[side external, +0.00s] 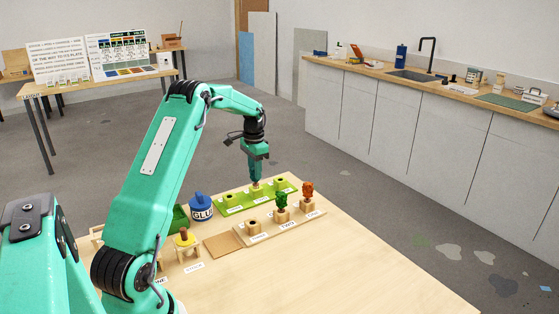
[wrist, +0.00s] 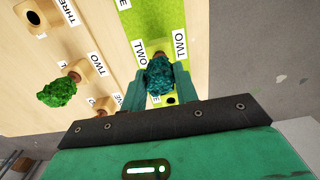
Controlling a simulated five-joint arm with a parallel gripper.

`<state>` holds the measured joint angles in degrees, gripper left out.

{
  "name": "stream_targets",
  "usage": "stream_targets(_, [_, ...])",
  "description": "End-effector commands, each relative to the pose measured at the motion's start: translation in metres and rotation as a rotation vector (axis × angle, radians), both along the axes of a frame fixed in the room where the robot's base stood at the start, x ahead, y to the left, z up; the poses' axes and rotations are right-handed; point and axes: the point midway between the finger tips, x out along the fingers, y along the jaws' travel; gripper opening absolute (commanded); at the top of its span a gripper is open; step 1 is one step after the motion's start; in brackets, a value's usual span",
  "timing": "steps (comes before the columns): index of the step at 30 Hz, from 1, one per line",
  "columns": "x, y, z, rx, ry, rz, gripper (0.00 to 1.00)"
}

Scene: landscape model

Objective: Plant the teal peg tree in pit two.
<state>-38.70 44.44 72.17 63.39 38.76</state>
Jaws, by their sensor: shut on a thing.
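The teal peg tree (wrist: 160,75) is between the jaws of my gripper (wrist: 163,82) in the wrist view, and the jaws are shut on it. It is over the middle block of the green strip (side external: 233,208), beside the label TWO (wrist: 179,43). In the side view my gripper (side external: 256,178) points straight down at pit two (side external: 257,191). The tree's peg is mostly hidden, so I cannot tell whether it is in the hole. The pits on either side, left (side external: 233,199) and right (side external: 281,184), hold no tree.
A wooden rack (side external: 270,235) in front holds a green tree (side external: 282,201) and an orange tree (side external: 307,190); its left block (side external: 253,227) is empty. The table's front right is clear.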

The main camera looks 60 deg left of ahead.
Motion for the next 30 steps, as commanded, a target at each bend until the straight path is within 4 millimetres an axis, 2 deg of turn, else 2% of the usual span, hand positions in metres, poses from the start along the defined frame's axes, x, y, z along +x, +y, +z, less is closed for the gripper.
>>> stream_targets(15, [-0.0002, -0.0001, -0.0095, 0.0, 0.001, 0.0, 0.02])
stream_targets(16, [-0.0001, -0.0001, -0.0091, 0.0, 0.0, 0.0, 0.35])
stream_targets(19, [-0.0001, -0.0001, -0.0089, 0.0, 0.0, 0.0, 0.55])
stream_targets(30, [0.0001, 0.0001, -0.007, 0.001, -0.001, 0.0, 0.55])
